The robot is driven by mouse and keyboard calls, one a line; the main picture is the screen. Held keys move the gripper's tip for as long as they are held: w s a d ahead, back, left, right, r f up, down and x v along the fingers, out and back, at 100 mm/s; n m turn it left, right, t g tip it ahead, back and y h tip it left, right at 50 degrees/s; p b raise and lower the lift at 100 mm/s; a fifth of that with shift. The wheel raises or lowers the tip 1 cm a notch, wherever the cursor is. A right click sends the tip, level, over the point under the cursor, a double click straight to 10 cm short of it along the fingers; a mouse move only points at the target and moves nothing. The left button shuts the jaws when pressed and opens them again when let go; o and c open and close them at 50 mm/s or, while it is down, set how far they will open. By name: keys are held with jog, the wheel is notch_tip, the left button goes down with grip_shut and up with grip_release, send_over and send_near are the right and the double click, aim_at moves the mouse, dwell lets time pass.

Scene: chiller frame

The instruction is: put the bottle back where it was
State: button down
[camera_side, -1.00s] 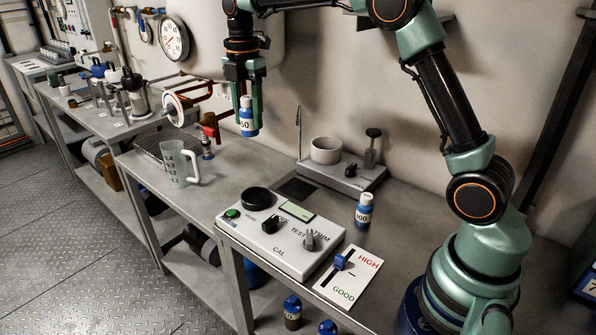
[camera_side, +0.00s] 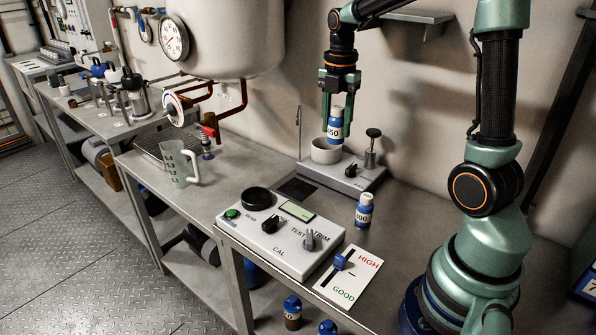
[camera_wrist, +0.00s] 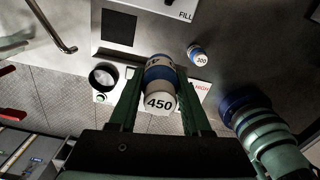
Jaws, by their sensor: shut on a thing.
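My gripper (camera_side: 338,108) is shut on a blue bottle with a white cap and label (camera_side: 335,128). It holds the bottle upright in the side view, in front of or over the white cup on the plate stand; I cannot tell the exact height. In the wrist view the bottle (camera_wrist: 159,88) sits between the two green fingers (camera_wrist: 160,100), with "450" on its white end. A second blue bottle with a white cap (camera_side: 364,211) stands on the bench to the right of the meter box; its label ends in "00", and it reads "300" in the wrist view (camera_wrist: 198,55).
The white cup (camera_side: 324,153) sits on a grey stand (camera_side: 352,184) with a knob and post. The meter box (camera_side: 262,240), HIGH/GOOD card (camera_side: 349,279), measuring jug (camera_side: 178,163) and red-handled valve (camera_side: 208,140) are nearby. A dark square (camera_side: 297,189) on the bench is bare.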

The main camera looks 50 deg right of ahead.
notch_tip(320, 180, down, 19)
dwell(0.5)
jog(key=shift+f, duration=0.15)
jog(key=shift+c, duration=1.8)
grip_release()
notch_tip(320, 180, up, 11)
jog(key=s+a+r+m+t, duration=0.2)
jog(key=a+r+m, duration=0.4)
jog(key=m, duration=0.4)
jog(key=s+a+r+m+t, duration=0.3)
jog(key=s+a+r+m, duration=0.2)
jog(key=a+m, duration=0.4)
jog(key=shift+s+r+m+t, duration=0.3)
jog(key=shift+r+m, duration=0.1)
jog(key=shift+r, duration=0.2)
